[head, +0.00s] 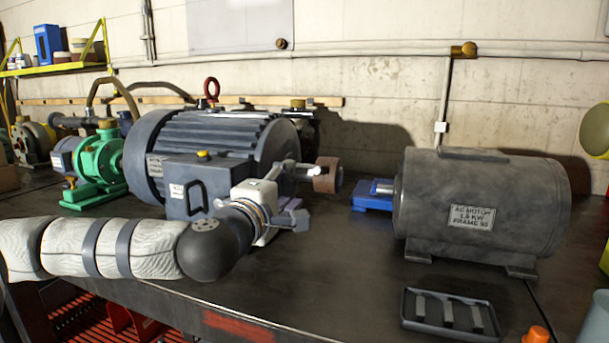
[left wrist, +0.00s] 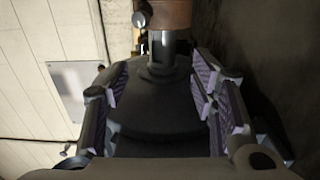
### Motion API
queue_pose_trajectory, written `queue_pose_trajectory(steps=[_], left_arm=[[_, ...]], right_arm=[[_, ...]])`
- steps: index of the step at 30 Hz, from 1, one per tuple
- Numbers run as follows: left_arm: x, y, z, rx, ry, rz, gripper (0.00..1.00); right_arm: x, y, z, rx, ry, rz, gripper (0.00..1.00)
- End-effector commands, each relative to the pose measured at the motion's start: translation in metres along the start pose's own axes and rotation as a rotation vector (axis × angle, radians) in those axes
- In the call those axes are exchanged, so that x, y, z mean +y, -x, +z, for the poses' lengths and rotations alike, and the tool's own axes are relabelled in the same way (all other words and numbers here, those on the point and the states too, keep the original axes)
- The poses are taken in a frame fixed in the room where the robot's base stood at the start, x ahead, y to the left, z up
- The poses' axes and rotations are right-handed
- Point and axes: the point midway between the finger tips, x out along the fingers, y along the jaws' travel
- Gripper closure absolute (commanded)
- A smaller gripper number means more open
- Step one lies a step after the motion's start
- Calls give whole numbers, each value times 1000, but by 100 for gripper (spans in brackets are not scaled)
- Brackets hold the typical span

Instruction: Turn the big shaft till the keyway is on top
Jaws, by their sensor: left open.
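The big dark grey motor (head: 215,140) stands on the bench left of centre. At its right end is a brown cylindrical piece (head: 327,175), which also shows at the top of the left wrist view (left wrist: 168,12). In that view a short length of bright shaft (left wrist: 183,46) shows between the brown piece and the dark round end of the motor (left wrist: 160,100). I cannot make out a keyway. My left gripper (head: 300,195) is open beside the shaft end. Its purple-padded fingers (left wrist: 165,95) stand apart and hold nothing. My right gripper is out of view.
A grey AC motor (head: 480,205) with a nameplate stands on the right, its shaft near a blue block (head: 372,196). A black tray (head: 450,314) with several metal bars lies in front. A green pump (head: 100,165) stands at the left.

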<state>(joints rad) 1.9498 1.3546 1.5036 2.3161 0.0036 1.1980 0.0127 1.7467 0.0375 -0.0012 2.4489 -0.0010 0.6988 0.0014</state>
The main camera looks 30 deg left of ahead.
Motion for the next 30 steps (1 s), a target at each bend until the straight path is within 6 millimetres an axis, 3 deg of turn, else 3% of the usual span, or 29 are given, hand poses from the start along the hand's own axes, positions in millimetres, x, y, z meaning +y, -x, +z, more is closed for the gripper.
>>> queue_pose_trajectory(steps=[3,9,20,26,30], left_arm=[[-4,-32,0,1,-1,-6,48],[-3,-67,0,1,-1,-4,48],[-1,-76,0,-1,-1,-2,48],[-1,-76,0,-1,-1,-2,94],[-1,-76,0,-1,-1,-2,97]], right_arm=[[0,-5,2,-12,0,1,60],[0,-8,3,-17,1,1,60],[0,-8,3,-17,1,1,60],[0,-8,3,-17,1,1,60],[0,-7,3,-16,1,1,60]])
